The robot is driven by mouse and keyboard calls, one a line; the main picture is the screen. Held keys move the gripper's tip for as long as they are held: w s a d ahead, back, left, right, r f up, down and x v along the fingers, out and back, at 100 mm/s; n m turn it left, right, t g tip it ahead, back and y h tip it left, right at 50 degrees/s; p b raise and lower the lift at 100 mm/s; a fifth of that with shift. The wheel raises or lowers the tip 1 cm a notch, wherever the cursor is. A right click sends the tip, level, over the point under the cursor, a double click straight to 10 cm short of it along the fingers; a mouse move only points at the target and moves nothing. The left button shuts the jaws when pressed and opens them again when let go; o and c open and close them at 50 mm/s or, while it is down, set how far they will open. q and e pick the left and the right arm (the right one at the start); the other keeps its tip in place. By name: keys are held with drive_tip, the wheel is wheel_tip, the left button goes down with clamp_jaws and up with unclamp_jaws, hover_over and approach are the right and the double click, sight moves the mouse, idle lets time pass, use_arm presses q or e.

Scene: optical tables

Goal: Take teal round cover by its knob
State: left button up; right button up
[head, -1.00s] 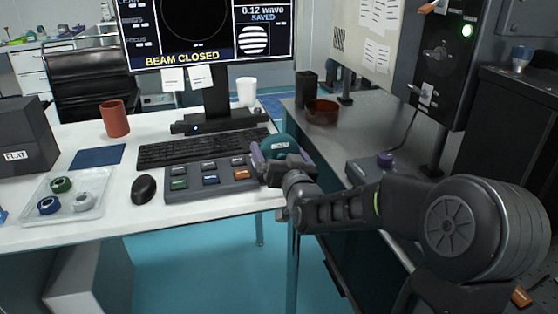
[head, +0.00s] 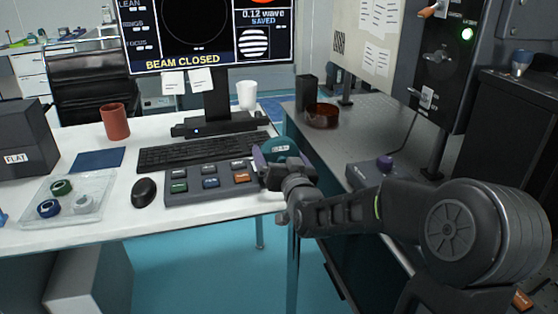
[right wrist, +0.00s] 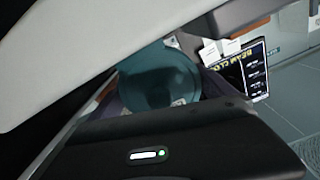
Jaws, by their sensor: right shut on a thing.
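The teal round cover (head: 280,147) is at the right end of the white desk, just past the button panel, partly hidden by my right gripper. It also shows in the right wrist view (right wrist: 158,78), close in front of the jaws. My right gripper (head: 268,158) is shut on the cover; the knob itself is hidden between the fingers. In the head view I cannot tell whether the cover touches the desk. My left gripper is in neither view.
The button panel (head: 209,182) lies left of my right gripper, with a keyboard (head: 190,153) behind it and a mouse (head: 144,191) beside it. A clear tray (head: 95,207) holds several round caps. An amber dish (head: 322,115) stands on the grey table (head: 400,150) at right.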

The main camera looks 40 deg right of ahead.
sight(279, 137)
wheel_tip(279, 137, up, 10)
drive_tip(key=p, duration=0.3)
drive_tip(key=shift+r, duration=0.1)
idle(0.6)
